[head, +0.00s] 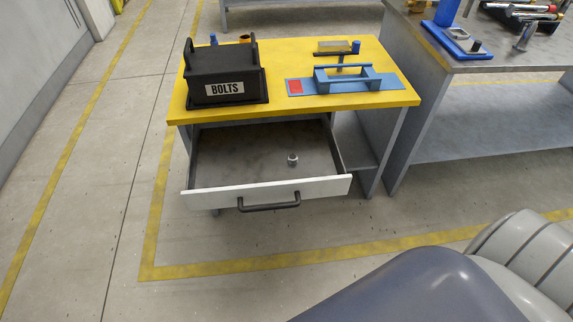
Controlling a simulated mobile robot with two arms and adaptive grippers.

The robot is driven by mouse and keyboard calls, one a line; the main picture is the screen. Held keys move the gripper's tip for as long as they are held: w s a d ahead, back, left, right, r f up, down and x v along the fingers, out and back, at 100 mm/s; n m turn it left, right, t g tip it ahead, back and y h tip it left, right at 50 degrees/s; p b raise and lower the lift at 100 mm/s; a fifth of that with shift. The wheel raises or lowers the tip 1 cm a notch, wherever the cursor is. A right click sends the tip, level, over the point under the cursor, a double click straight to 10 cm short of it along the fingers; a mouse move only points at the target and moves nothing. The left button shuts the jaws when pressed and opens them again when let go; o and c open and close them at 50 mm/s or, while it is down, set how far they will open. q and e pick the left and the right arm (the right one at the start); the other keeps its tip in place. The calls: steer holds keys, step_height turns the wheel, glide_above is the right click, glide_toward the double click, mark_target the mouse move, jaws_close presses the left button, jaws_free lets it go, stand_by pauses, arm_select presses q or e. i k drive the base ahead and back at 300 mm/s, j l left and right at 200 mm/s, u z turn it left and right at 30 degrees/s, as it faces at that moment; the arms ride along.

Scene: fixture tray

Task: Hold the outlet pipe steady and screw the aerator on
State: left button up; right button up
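A small grey metallic cylinder (292,160), perhaps the aerator, stands in the open drawer (222,172) of the yellow-topped bench. A blue fixture tray (385,82) with a raised blue bar handle and a red patch lies on the bench top. Behind it is a small stand with an olive plate (332,45) and a blue knob-like part (356,47). I cannot tell which part, if any, is the outlet pipe. Neither of my grippers is in view.
A black box labelled BOLTS (222,78) stands at the left of the yellow bench top (290,107), partly hiding small items behind it. The drawer, with a dark handle (268,204), sticks out in front. A grey bench (470,66) with tools stands at right. Floor at left is clear.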

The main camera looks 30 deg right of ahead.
mark_target(520, 47)
steer(key=z, duration=2.25)
